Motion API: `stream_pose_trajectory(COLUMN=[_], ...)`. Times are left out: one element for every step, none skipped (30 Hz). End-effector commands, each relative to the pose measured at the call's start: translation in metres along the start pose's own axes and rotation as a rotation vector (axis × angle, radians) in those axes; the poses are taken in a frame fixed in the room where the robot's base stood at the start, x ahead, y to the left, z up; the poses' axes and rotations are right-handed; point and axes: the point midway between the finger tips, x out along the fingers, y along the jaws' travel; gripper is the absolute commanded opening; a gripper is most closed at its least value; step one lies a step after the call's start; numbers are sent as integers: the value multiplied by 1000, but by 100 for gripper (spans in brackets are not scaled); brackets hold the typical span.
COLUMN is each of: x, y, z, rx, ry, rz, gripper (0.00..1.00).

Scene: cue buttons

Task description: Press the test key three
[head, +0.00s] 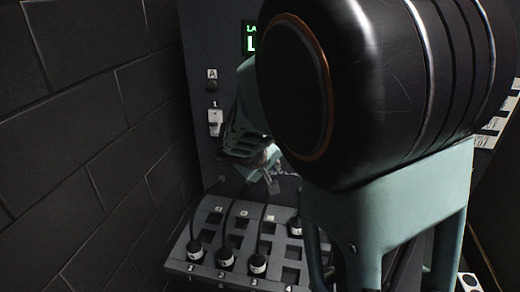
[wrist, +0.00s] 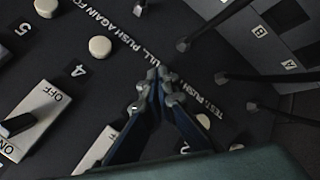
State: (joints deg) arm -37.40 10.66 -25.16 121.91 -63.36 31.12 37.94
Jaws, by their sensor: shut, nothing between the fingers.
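My gripper (head: 268,172) is in front of the dark panel (head: 232,60) in the head view, pointing down and to the right. In the wrist view its fingertips (wrist: 160,78) are together, hold nothing and lie over the line of white lettering. A round white key (wrist: 100,47) stands beside the label 4, up and left of the fingertips. Another round white key (wrist: 45,7) is near the label 5. I cannot make out a key marked three; the area beside the fingers is covered by them. Contact with the panel cannot be told.
A rocker switch (wrist: 30,120) marked ON and OFF is at left in the wrist view. Several cables run to a grey socket rack (head: 178,262) with white-collared plugs (head: 226,257) below my gripper. A green display (head: 249,39) is above. A brick wall (head: 85,130) stands at left.

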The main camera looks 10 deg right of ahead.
Motion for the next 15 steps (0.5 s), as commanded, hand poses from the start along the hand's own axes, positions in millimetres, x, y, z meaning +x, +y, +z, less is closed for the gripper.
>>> stream_pose_trajectory(x=[1,1,1,1,2,2,2,2,3,3,3,4,4,4,4], y=[0,0,1,1,1,1,2,2,2,2,2,3,3,3,3], z=[0,-1,-1,-1,-1,-2,-2,-2,-2,-3,-3,-3,-4,-4,-4], rx=[0,0,0,0,-1,-1,-1,0,0,0,0,0,0,1,1], ry=[0,0,0,0,0,1,1,1,1,1,1,1,2,2,2], rz=[0,0,0,0,0,0,0,0,0,0,0,0,0,0,0], gripper=[0,0,0,0,0,0,0,0,0,0,0,0,0,0,0])
